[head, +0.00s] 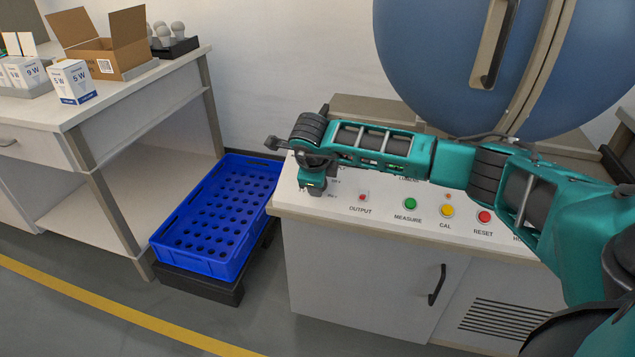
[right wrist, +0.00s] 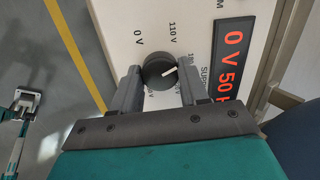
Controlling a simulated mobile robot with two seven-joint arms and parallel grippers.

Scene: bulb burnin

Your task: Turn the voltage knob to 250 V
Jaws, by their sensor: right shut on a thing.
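My right gripper (head: 313,185) points down at the left end of the white test console's top (head: 335,205). In the right wrist view its two fingers stand on either side of a round black knob (right wrist: 158,72) and are shut on it. The knob's white pointer line points right, toward a label that is partly hidden. Labels 0 V and 110 V read clearly; others are partly covered by the knob and fingers. A display (right wrist: 231,60) with red digits shows 0 V and 50. In the head view the gripper hides the knob.
The console carries an OUTPUT switch (head: 362,197), a green MEASURE button (head: 410,204), a yellow CAL button (head: 446,211) and a red RESET button (head: 484,216). A blue sphere (head: 440,70) stands behind. A blue crate (head: 190,262) sits left; boxes (head: 72,82) stand on a bench.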

